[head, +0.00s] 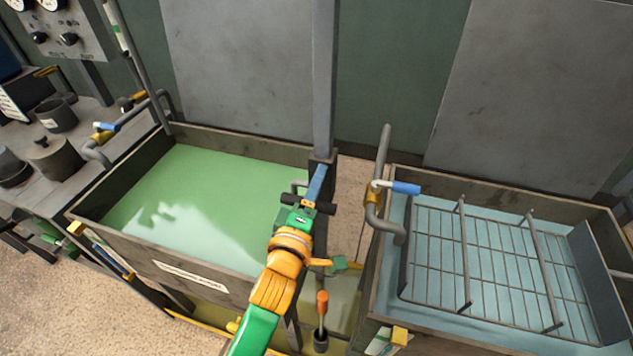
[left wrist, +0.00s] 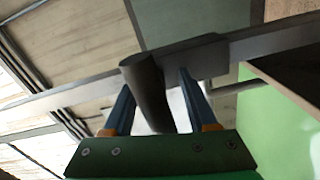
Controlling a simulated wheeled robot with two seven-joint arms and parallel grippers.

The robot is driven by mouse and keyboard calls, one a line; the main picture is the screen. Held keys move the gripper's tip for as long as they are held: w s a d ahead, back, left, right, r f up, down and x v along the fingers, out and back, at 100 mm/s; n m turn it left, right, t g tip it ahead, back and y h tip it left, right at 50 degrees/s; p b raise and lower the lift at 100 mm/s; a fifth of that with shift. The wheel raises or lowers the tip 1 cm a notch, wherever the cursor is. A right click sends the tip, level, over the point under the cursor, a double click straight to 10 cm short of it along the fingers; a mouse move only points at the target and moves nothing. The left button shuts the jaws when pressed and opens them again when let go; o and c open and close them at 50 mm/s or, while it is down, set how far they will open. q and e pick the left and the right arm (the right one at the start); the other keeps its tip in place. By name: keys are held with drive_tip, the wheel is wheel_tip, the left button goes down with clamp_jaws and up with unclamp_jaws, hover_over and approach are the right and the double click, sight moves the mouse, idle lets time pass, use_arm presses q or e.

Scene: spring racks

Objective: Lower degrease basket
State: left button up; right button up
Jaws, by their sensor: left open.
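A grey wire basket (head: 490,262) sits within the right tank (head: 384,280), over pale blue liquid; I cannot tell whether its bottom is under the liquid. The left tank (head: 205,262) holds green liquid, with no basket in it. My left gripper (head: 318,180) is between the tanks, in front of the grey post (head: 325,80). My right gripper is not in view.
A bent pipe with a blue-handled valve (head: 405,188) rises at the right tank's left edge. Another blue valve (head: 105,127) is at the left tank. An orange-handled lever (head: 322,305) stands below my left arm. Pots (head: 55,158) are on the left bench.

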use_arm(q)
drive_tip(key=shift+s+r, duration=0.1)
drive_tip(key=shift+s, duration=0.1)
drive_tip(key=shift+c, duration=0.8)
clamp_jaws()
drive_tip(key=shift+a, duration=0.1)
